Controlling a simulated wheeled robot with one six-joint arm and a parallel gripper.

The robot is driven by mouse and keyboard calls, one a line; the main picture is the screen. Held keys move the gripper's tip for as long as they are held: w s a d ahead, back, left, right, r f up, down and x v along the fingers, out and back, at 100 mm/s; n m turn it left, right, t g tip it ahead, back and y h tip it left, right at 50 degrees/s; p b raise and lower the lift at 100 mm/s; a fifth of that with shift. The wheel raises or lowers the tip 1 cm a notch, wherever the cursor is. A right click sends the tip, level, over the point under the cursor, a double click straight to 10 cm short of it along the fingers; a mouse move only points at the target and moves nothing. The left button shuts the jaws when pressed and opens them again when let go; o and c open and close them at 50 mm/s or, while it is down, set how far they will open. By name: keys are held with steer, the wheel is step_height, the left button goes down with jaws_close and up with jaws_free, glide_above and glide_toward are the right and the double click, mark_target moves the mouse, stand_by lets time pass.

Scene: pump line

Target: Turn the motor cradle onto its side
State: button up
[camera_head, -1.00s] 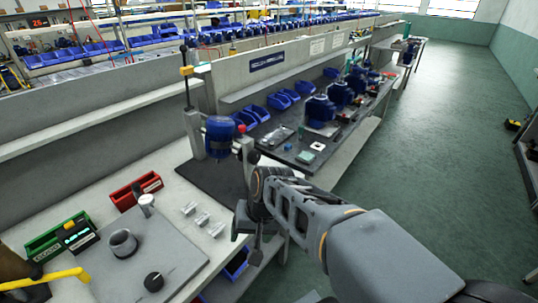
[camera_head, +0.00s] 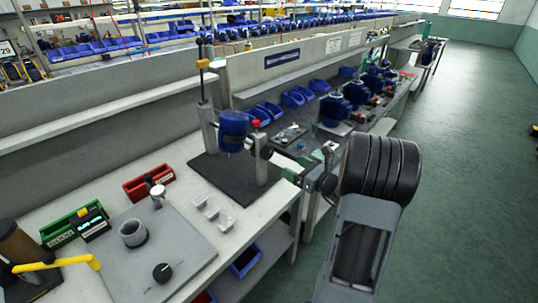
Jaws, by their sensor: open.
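The motor cradle stands on a dark mat (camera_head: 238,182) on the near bench. It has a blue motor (camera_head: 233,130) hung between two grey posts (camera_head: 208,128), with a dark round knob (camera_head: 266,152) and a red knob on the right side. The motor looks upright. My gripper (camera_head: 308,180) is open, to the right of the cradle near the bench's right edge, apart from it. My own arm hides part of the gripper, and its jaws are small in the view.
A grey plate (camera_head: 185,250) carries a ring-shaped part (camera_head: 133,233) and a black knob. Red (camera_head: 150,184) and green bins stand behind. More blue motors (camera_head: 334,109) stand on the farther bench. The floor at right is clear.

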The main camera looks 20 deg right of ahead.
mark_target(270, 154)
steer(key=p+x, duration=0.1)
steer(key=x, duration=1)
steer(key=shift+w+a, duration=0.25)
steer(key=shift+c, duration=0.4)
steer(key=c, duration=1.2)
